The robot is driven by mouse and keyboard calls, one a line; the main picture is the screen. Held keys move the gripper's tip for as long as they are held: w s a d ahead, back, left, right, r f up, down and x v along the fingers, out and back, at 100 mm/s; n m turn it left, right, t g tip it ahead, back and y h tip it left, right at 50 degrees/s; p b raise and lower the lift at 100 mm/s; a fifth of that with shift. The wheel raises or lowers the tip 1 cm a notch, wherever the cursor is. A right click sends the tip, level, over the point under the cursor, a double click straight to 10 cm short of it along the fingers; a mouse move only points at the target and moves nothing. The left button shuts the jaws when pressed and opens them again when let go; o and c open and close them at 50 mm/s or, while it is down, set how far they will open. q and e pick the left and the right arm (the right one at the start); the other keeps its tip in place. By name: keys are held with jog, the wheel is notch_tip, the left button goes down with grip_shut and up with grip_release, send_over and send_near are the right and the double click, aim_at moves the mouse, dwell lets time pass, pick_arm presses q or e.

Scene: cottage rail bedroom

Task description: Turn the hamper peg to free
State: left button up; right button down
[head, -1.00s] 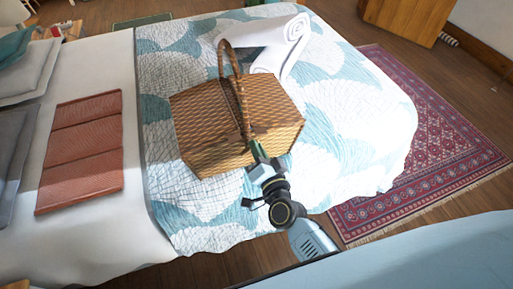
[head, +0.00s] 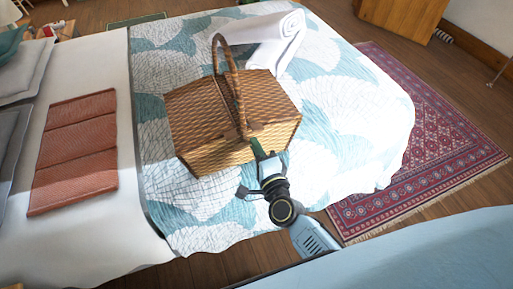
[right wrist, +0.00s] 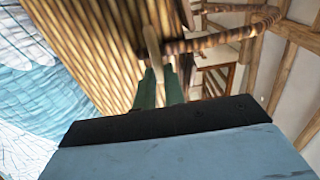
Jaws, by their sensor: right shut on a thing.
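The wicker hamper (head: 215,150) with its arched handle (head: 232,75) stands on the bed, and its lid looks shut. My right gripper (head: 257,146) reaches its near side from the front. In the right wrist view the green fingers (right wrist: 158,88) are shut on a small light wooden peg (right wrist: 152,45) in front of the woven wall (right wrist: 95,50). The peg's far end and its fastening are hard to make out, and the fingers hide part of it. In the head view the gripper covers the peg. My left gripper is not in view.
A rolled white towel (head: 280,40) lies behind the hamper on the patterned quilt (head: 350,110). A folded terracotta cloth (head: 75,150) lies to the left. A red rug (head: 440,150) is on the floor at the right. The quilt right of the hamper is clear.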

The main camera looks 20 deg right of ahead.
dwell(0.6)
jog(key=c, duration=1.5)
grip_release()
jog(key=s, duration=1.3)
jog(key=shift+s+d, duration=0.2)
jog(key=shift+f, duration=0.1)
